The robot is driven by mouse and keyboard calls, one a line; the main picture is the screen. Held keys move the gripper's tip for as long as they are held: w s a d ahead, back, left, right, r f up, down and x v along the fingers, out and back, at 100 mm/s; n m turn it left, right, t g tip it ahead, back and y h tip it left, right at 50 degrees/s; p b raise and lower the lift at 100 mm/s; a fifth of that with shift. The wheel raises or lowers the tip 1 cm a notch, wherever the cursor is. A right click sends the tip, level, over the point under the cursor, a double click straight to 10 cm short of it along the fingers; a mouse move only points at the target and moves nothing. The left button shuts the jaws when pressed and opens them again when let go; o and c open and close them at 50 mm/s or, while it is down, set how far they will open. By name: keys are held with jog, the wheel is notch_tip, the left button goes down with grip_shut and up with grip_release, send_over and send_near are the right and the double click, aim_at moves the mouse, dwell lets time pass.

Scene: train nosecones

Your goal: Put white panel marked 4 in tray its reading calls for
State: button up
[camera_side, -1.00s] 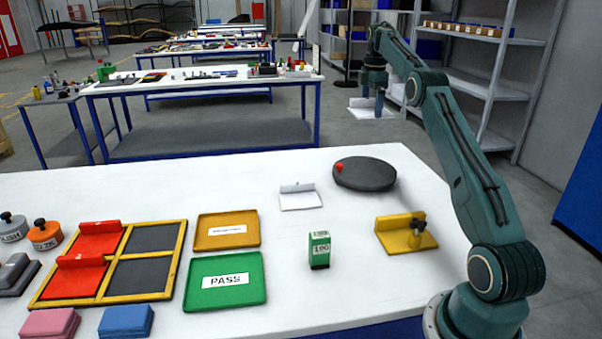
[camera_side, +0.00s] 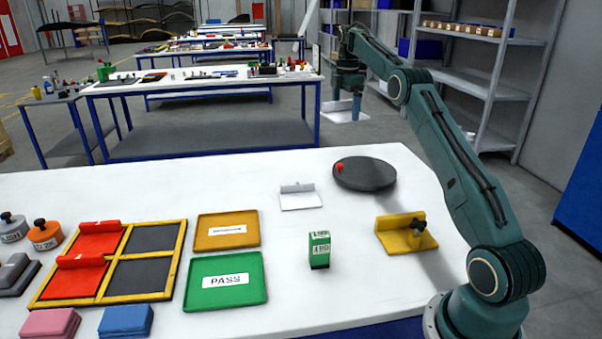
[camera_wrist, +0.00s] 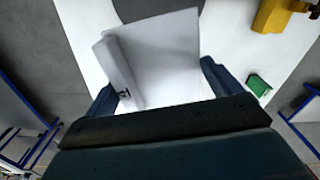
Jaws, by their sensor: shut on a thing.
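My gripper (camera_side: 346,97) is shut on a white panel (camera_side: 342,118) and holds it high in the air, beyond the far side of the table in the side view. In the wrist view the panel (camera_wrist: 165,55) shows its ridge on the left, with a small dark mark too blurred to read. A second white panel (camera_side: 300,201) lies on the table. The green tray (camera_side: 255,293) labelled PASS and the amber tray (camera_side: 208,244), its label unreadable, are at middle left. A small green box (camera_side: 319,258) with a number display, its digits unclear, stands to their right.
A dark round disc (camera_side: 372,176) with a red marker lies at the back right of the table. A yellow fixture (camera_side: 398,240) stands near my base. A yellow-framed rack (camera_side: 180,250) holds red panels at left. Table around the green box is clear.

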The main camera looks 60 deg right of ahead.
jog(key=w+a+n, duration=0.4)
jog(key=w+a, duration=0.2)
jog(key=a, duration=0.3)
jog(key=n, duration=1.1)
send_over(228, 230)
notch_tip(228, 230, down, 18)
jog(key=shift+f, duration=0.1)
jog(key=shift+f, duration=2.1)
jog(key=shift+f, duration=0.15)
jog(key=o, duration=0.9)
